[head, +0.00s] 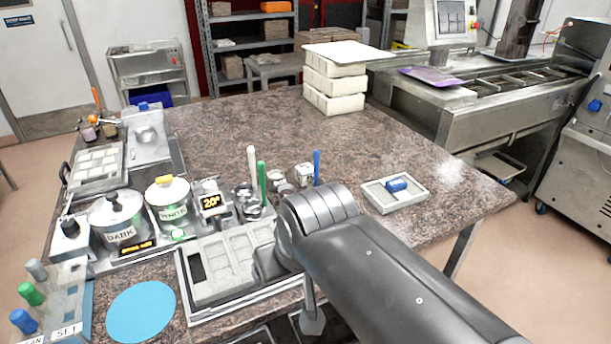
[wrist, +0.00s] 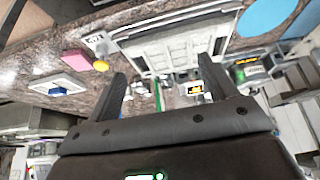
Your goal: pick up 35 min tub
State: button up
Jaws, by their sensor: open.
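I cannot make out any tub marked 35 min in either view. Two lidded pots stand at the left of the table in the head view: one labelled DARK (head: 117,218) and one labelled WHITE (head: 168,200) with a yellow lid knob. My gripper (wrist: 161,68) shows in the wrist view with its two fingers apart and nothing between them. It faces the table, with a pale mould tray (wrist: 172,50) beyond the fingers. In the head view my arm hides part of that mould tray (head: 222,268) and the table around it.
A white dish (head: 372,199) with a blue item (head: 397,184) lies right of my arm. Upright green (head: 262,184) and blue (head: 317,167) handles stand near my arm. A blue disc (head: 142,310) lies at the front left. White blocks (head: 334,90) are stacked at the back; the table's middle is clear.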

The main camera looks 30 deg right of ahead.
jog(key=w+d+r+m+g, duration=0.1)
jog(key=w+d+r+m, duration=0.35)
jog(key=w+r, duration=0.7)
jog(key=m+g+h, duration=0.4)
jog(key=m, duration=0.9)
send_over(305, 168)
jog(key=a, duration=0.4)
notch_tip(305, 168, down, 6)
jog(key=f, duration=0.1)
jog(key=shift+g, duration=0.3)
jog(key=a+x, duration=0.1)
jog(key=x, duration=0.4)
jog(key=a+f+x, duration=0.1)
jog(key=x, duration=0.5)
jog(key=a+x, duration=0.1)
jog(key=x, duration=0.4)
jog(key=shift+w+a+f, duration=0.25)
jog(key=shift+a+f, duration=0.1)
jog(key=shift+f, duration=0.1)
jog(key=shift+h, duration=0.3)
jog(key=x, duration=0.5)
jog(key=shift+s+d+f, duration=0.3)
jog(key=c, duration=1.1)
jog(key=shift+r, duration=0.1)
